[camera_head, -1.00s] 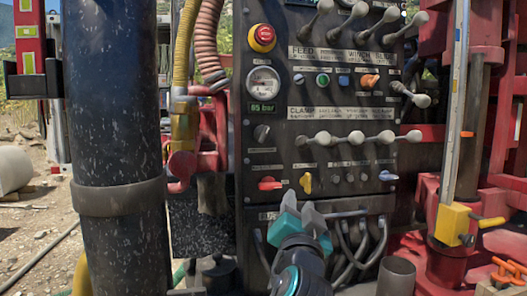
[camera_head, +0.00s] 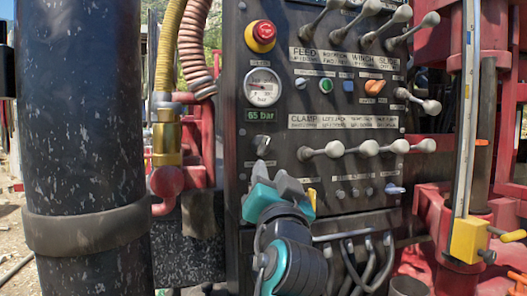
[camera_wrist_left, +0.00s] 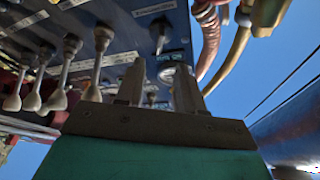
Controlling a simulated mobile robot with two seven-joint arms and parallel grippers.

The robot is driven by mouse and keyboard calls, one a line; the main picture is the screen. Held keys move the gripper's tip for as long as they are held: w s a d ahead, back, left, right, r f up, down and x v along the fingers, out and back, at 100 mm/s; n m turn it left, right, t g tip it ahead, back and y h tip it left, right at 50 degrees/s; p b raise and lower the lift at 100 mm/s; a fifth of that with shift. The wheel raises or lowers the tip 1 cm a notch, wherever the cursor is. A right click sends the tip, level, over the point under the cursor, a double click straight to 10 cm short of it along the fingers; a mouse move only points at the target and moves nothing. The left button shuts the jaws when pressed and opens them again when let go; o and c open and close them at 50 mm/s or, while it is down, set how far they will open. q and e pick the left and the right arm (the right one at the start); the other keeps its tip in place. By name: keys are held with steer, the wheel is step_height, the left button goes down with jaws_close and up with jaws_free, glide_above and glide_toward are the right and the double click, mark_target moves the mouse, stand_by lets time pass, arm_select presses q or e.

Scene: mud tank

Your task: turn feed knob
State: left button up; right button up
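A dark rotary knob (camera_head: 262,145) sits on the control panel (camera_head: 237,190) below the green "65 bar" display (camera_head: 263,115); I cannot read a label naming it the feed knob. The word FEED stands on a plate (camera_head: 302,53) under the upper levers. My left gripper (camera_head: 274,179), teal with grey fingers, is just below the knob in the head view, apart from it. In the left wrist view its fingers (camera_wrist_left: 158,88) are spread with nothing between them, and the knob (camera_wrist_left: 160,36) shows beyond the tips. My right gripper is not in view.
A red emergency button (camera_head: 262,33) and a gauge (camera_head: 263,86) are above the knob. Clamp levers (camera_head: 337,150) stick out to its right. A yellow knob (camera_head: 311,198) is partly hidden by my gripper. Hoses (camera_head: 195,45) and a thick black pipe (camera_head: 80,120) stand left.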

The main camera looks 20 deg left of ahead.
mark_target(264, 150)
arm_select(q)
steer(key=p+x, duration=0.1)
steer(key=x, duration=0.9)
steer(key=shift+s, duration=0.1)
steer(key=shift+d, duration=0.1)
jaws_close()
